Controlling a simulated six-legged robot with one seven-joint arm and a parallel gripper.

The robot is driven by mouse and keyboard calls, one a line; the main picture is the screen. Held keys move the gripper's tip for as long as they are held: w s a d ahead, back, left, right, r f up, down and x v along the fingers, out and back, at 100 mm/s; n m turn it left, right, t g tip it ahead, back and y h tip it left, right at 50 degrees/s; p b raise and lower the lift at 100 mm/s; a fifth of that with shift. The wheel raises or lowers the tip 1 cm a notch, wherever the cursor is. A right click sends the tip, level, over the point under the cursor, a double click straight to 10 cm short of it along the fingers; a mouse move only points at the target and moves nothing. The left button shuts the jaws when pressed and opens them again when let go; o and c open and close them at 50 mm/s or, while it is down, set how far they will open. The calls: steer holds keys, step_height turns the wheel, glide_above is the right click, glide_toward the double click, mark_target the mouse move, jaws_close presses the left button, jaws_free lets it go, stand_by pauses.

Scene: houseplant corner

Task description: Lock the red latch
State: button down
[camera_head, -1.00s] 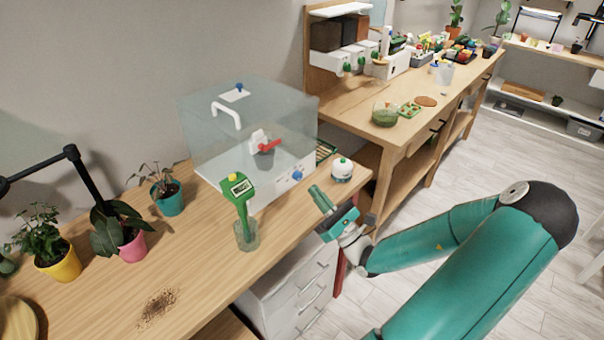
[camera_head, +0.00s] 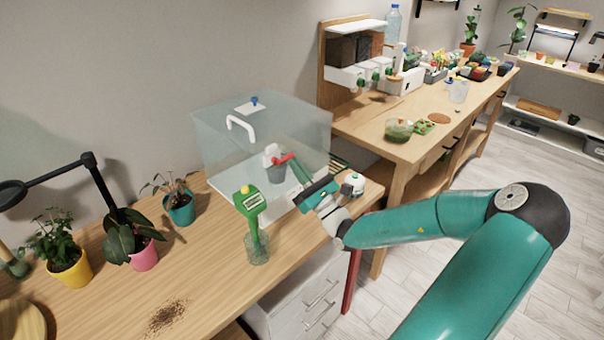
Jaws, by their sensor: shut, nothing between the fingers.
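The red latch (camera_head: 284,158) is a short red handle on a white mount (camera_head: 270,153), at the front face of a clear box (camera_head: 228,140) on the wooden bench. I cannot tell whether a fingertip touches the handle. My gripper hides the lower right part of the box front.
Potted plants (camera_head: 143,256) stand at the left. The bench's front middle is clear, with spilled soil (camera_head: 167,316).

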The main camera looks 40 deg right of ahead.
steer(key=shift+d+r+n+y, duration=0.1)
steer(key=shift+r+n+y, duration=0.15)
steer(key=shift+n+y, duration=1)
step_height(320, 180, up, 4)
steer(key=n+g+y, duration=0.2)
steer(key=n, duration=0.3)
steer(key=n+g+y, duration=0.2)
steer(key=n+y, duration=0.1)
steer(key=n, duration=0.2)
steer(key=n+g+y, duration=0.2)
steer(key=n+y, duration=0.1)
steer(key=n, duration=0.2)
steer(key=shift+f+n, duration=0.15)
steer(key=shift+n, duration=0.1)
steer(key=n+g, duration=0.1)
steer(key=n, duration=0.1)
steer(key=a+r+n+g, duration=0.1)
steer(key=n+g, duration=0.1)
steer(key=shift+a+r+n, duration=0.1)
steer(key=shift+n, duration=0.2)
